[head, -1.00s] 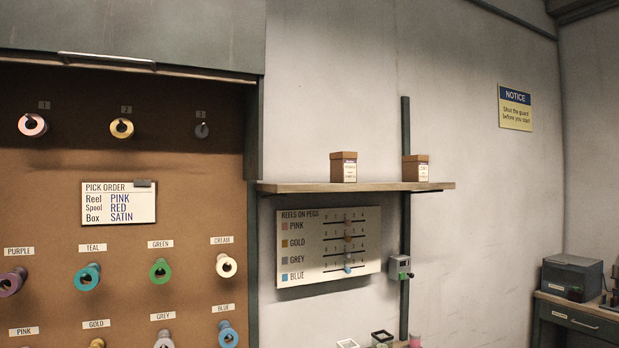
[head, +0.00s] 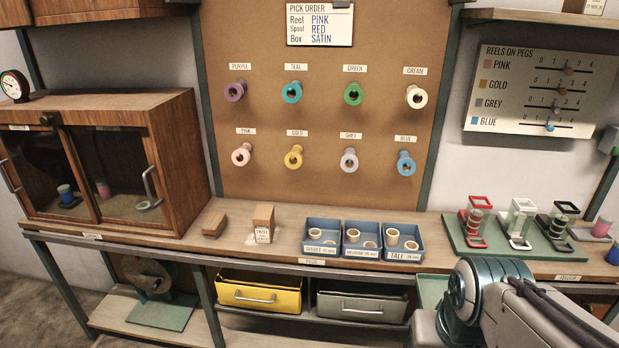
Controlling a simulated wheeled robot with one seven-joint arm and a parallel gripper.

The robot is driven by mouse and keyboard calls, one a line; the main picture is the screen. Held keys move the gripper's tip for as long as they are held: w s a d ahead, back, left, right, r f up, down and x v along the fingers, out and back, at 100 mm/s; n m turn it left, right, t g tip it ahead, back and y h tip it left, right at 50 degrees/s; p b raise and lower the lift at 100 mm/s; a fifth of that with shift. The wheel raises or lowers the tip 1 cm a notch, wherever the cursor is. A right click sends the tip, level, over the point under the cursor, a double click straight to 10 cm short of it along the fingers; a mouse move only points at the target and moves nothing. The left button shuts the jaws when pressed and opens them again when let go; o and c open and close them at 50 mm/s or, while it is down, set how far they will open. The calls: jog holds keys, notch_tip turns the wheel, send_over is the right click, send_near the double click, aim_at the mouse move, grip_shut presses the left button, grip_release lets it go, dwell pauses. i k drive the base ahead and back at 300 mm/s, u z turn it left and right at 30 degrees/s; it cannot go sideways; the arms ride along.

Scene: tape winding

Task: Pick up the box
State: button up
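The pick order card (head: 320,24) reads reel pink, spool red, box satin. A small brown box (head: 263,218) with a white label stands upright on the bench, left of the blue trays; I cannot read its label surely. A lower brown block or lid (head: 214,222) lies just left of it. The bottom of another labelled box (head: 592,5) shows on the wall shelf at the top right, cut off by the frame. My arm shows at the bottom right, but my gripper is not in view.
Blue trays (head: 362,256) hold several small rings. A wooden cabinet with glass doors (head: 130,160) stands at the left. A green mat (head: 480,245) with small stands lies at the right. Below the bench are a yellow drawer (head: 262,309) and a grey one (head: 362,320).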

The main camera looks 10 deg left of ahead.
aim_at(264, 223)
jog(key=z, duration=0.3)
jog(key=k, duration=0.3)
jog(key=u, duration=0.6)
jog(key=i, duration=1.5)
jog(key=z, duration=0.15)
